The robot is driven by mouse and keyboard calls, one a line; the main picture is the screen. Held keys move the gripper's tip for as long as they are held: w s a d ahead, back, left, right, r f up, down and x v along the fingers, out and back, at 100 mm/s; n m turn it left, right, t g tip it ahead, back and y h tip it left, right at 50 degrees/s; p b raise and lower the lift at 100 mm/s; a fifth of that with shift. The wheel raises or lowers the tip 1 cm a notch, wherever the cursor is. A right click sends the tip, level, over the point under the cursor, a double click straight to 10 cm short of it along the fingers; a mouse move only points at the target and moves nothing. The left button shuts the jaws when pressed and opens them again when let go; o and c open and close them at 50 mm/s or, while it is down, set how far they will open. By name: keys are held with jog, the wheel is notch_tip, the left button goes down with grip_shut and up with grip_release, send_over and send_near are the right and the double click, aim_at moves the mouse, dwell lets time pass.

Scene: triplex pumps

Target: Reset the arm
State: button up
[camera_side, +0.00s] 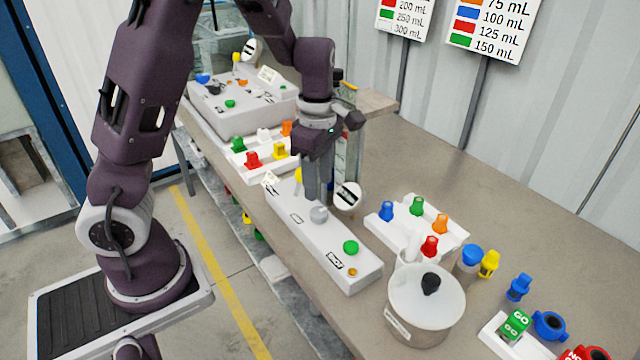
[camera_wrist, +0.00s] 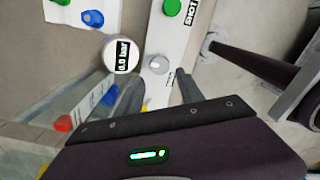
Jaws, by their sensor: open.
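My purple arm rises at the left and reaches over the bench. My gripper (camera_side: 318,190) points down above the long white control panel (camera_side: 290,215), close to a grey knob (camera_side: 318,214). In the wrist view my two fingers (camera_wrist: 158,92) stand apart, with the grey knob (camera_wrist: 158,63) showing past their tips between them and nothing held. Whether a finger touches the knob I cannot tell. A round gauge (camera_side: 348,195) stands beside the knob; it reads "0.0 bar" in the wrist view (camera_wrist: 122,54). A green button (camera_side: 351,247) sits on the panel's near end.
A white tray (camera_side: 385,222) with coloured plugs and a lidded pot (camera_side: 427,305) stand right of the panel. More plugs and a larger pump unit (camera_side: 245,105) are behind. Loose coloured parts lie at the near right. Bare bench (camera_side: 440,165) lies toward the wall.

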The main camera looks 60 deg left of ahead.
jog(key=s+d+r+m+t+h, duration=0.1)
jog(key=s+d+r+m, duration=0.3)
jog(key=s+r+m, duration=0.15)
jog(key=s+d+r+m+t+h, duration=0.1)
jog(key=s+d+r+m+t, duration=0.2)
jog(key=r+m, duration=0.4)
jog(key=s+r+m+t+y, duration=0.1)
jog(key=s+r+m+y, duration=0.1)
jog(key=s+m, duration=0.8)
jog(key=shift+s+d+m+t, duration=0.2)
jog(key=shift+d+m+t, duration=0.1)
jog(key=shift+d+m, duration=0.05)
jog(key=shift+o, duration=0.4)
jog(key=shift+r, duration=0.15)
dwell(0.5)
